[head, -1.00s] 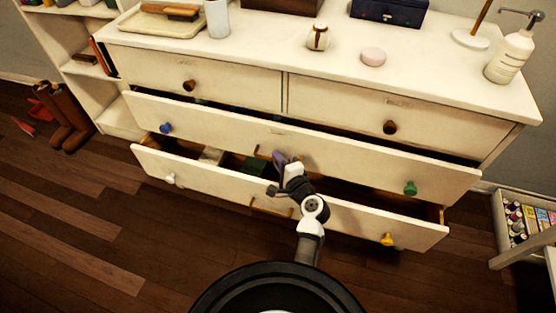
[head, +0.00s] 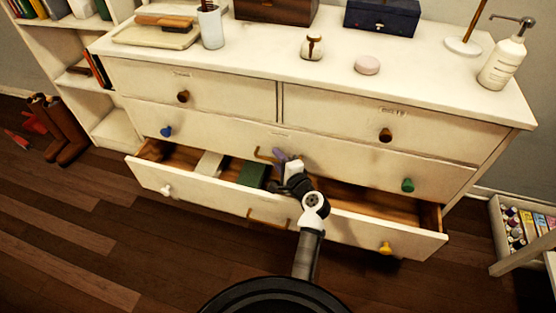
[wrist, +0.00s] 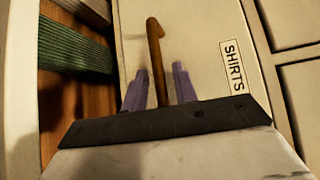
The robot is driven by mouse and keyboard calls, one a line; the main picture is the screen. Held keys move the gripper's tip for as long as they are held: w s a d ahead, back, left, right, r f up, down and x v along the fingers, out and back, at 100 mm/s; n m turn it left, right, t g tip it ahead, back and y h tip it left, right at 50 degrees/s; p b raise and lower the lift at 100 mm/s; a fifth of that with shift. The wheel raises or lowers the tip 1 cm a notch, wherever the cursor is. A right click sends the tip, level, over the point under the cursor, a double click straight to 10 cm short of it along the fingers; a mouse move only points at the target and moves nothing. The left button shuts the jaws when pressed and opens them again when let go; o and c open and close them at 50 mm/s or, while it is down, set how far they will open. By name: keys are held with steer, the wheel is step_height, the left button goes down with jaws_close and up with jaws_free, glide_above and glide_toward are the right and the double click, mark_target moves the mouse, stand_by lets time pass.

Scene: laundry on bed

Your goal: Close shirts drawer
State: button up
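The shirts drawer (head: 330,157) is the wide middle drawer, with a blue knob, a green knob and a brown bar handle (head: 266,155). Its front looks flush or nearly flush with the dresser. In the wrist view the SHIRTS label (wrist: 233,66) is to the right of the handle (wrist: 155,50). My gripper (head: 279,157) is at the drawer front by the handle. Its purple fingers (wrist: 160,82) are open, one on each side of the handle, with gaps showing. Whether the fingertips touch the drawer front I cannot tell.
The bottom drawer (head: 215,200) stands open under my gripper, with a green folded item (head: 253,173) and a pale item (head: 209,164) inside. A bottle (head: 505,60) and other items stand on the dresser top. A crate (head: 525,225) is at right. Boots (head: 62,130) stand at left.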

steer(key=shift+r, duration=0.2)
stand_by(0.6)
steer(key=v, duration=1.4)
steer(key=shift+b, duration=0.35)
steer(key=shift+a+f, duration=0.1)
